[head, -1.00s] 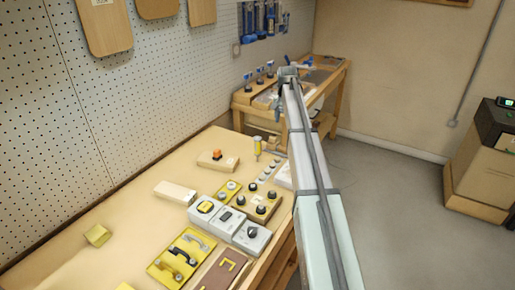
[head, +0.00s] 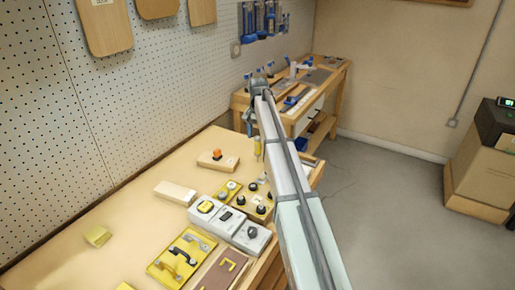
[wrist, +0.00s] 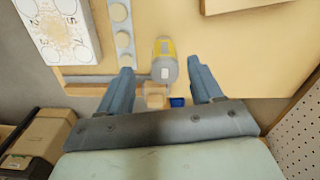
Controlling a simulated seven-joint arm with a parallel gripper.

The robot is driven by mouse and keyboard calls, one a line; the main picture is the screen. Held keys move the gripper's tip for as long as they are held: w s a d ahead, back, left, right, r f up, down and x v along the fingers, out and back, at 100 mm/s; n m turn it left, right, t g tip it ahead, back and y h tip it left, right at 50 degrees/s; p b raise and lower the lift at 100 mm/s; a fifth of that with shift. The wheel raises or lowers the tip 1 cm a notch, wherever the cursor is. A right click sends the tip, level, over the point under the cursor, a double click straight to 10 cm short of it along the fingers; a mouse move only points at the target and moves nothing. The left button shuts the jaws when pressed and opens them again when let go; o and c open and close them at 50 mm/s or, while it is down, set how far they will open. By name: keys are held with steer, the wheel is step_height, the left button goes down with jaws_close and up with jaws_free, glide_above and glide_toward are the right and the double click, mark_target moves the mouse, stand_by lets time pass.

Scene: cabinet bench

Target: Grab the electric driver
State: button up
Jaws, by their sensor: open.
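The electric driver (head: 257,147) is the small yellow upright thing near the far right edge of the bench, partly hidden by my arm. In the wrist view the driver (wrist: 165,62) shows from above, yellow with a rounded grey end. My gripper (wrist: 161,70) is open, with one blue-grey finger on each side of the driver's line and space between. The fingers do not appear to touch it. In the head view my gripper (head: 249,122) hangs just above and slightly left of the driver; its fingertips are hard to make out.
A white numbered board (wrist: 62,30) and a grey strip with round holes (wrist: 122,32) lie left of the driver in the wrist view. A wooden block with an orange button (head: 216,159) sits left of it on the bench. Several switch boxes stand nearer.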

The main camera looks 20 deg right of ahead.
mark_target(257, 145)
steer(key=shift+w+a+f, duration=0.1)
steer(key=shift+w+f, duration=0.05)
steer(key=shift+f, duration=1.45)
steer(key=shift+w+a+f, duration=0.1)
steer(key=shift+f, duration=1.5)
jaws_close()
